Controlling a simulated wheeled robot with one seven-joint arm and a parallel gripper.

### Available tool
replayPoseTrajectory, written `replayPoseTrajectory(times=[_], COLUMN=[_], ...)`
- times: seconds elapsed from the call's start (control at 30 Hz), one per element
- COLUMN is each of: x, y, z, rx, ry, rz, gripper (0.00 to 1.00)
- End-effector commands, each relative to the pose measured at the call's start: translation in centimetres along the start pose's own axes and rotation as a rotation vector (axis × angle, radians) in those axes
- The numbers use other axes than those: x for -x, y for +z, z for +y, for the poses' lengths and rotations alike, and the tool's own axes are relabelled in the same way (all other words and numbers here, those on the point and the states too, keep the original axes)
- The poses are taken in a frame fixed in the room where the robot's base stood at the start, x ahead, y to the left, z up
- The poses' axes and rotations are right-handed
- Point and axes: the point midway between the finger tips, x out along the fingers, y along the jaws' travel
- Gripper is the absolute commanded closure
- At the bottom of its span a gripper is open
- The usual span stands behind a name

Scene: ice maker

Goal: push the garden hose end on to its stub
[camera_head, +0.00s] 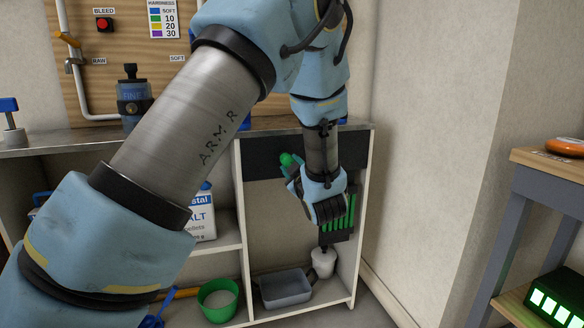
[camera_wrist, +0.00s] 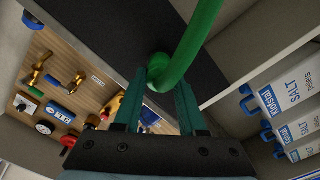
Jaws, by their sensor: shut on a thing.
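The green garden hose (camera_wrist: 203,35) runs down from the top of the wrist view and bends to its end (camera_wrist: 157,70) between my fingers. My gripper (camera_wrist: 157,88) is shut on the hose end. In the head view my gripper (camera_head: 293,172) is inside the right bay of the bench, in front of a dark panel (camera_head: 262,158). A small green part of the hose (camera_head: 288,159) shows at the fingertips there. I cannot make out the stub, so whether the hose touches it cannot be told.
Below are a white pot (camera_head: 323,263), a grey tray (camera_head: 285,290) and a green bowl (camera_head: 218,300). Salt bags (camera_wrist: 291,88) stand in the neighbouring bay.

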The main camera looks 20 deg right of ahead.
Motion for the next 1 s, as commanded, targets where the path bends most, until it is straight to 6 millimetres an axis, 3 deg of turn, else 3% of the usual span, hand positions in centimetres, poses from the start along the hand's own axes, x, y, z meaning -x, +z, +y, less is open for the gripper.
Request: replayPoseTrajectory(times=[0.07, 0.1, 0.37, 0.73, 1.0], x=[-0.2, -0.2, -0.1, 0.6, 5.4], y=[-0.1, -0.1, -0.1, 0.0, 0.0], z=[0.0, 0.0, 0.0, 0.1, 0.1], rx=[0.0, 0.0, 0.0, 0.0, -0.001], ry=[0.0, 0.0, 0.0, 0.0, 0.002], rz=[0.001, 0.001, 0.001, 0.0, -0.002], gripper=[1.0, 0.55, 0.26, 0.25, 0.25])
